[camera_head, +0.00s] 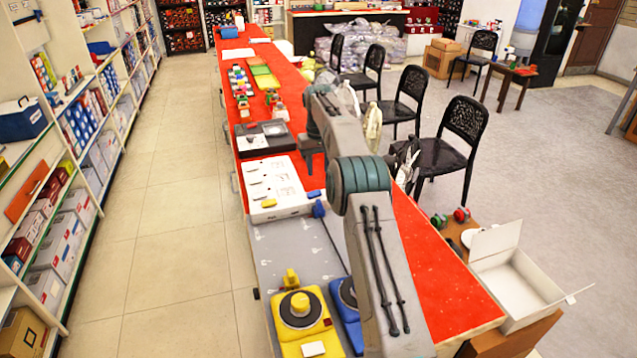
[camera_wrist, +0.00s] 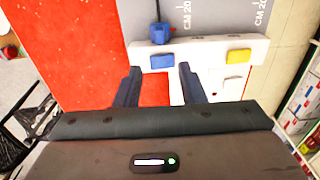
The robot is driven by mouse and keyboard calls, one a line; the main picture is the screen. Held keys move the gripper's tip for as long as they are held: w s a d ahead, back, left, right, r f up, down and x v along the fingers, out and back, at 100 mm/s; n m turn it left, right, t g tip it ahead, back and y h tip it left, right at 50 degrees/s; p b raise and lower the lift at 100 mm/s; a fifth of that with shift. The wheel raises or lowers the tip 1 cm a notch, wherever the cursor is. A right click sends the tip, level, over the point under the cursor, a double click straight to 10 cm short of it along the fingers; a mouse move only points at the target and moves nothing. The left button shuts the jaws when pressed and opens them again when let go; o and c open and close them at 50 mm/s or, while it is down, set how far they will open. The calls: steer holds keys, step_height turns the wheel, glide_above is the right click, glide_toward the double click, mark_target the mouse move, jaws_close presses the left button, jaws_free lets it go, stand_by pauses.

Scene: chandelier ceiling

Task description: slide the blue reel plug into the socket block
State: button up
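A blue plug (camera_head: 319,209) lies on the grey board beside the near edge of the white socket block (camera_head: 290,209). In the wrist view the blue plug (camera_wrist: 160,32) stands close to the edge of the block (camera_wrist: 200,52), in line with its blue patch (camera_wrist: 163,61). I cannot tell whether plug and block touch. The blue reel (camera_head: 346,300) is partly hidden by my arm, beside the yellow reel (camera_head: 302,310). My gripper (camera_wrist: 160,78) is open and empty, its fingers apart near the blue-patch end of the block. My arm hides the fingertips in the head view.
The long red table (camera_head: 440,270) carries a dark tray (camera_head: 262,138) and several small coloured items beyond the block. A yellow plug (camera_head: 290,279) is by the yellow reel. An open white box (camera_head: 520,285) stands right. Black chairs (camera_head: 440,150) line the right side.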

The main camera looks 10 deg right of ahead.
steer(key=shift+r, duration=1)
steer(key=s+a+r+t, duration=0.1)
steer(key=s+r, duration=0.6)
steer(key=s, duration=0.3)
steer(key=s+r+t, duration=0.1)
steer(key=s+r, duration=0.6)
steer(key=s, duration=0.2)
steer(key=s+f, duration=0.3)
steer(key=s, duration=1.1)
steer(key=s+f+m+t, duration=0.1)
steer(key=s+f, duration=0.3)
steer(key=s, duration=1)
steer(key=shift+f, duration=0.15)
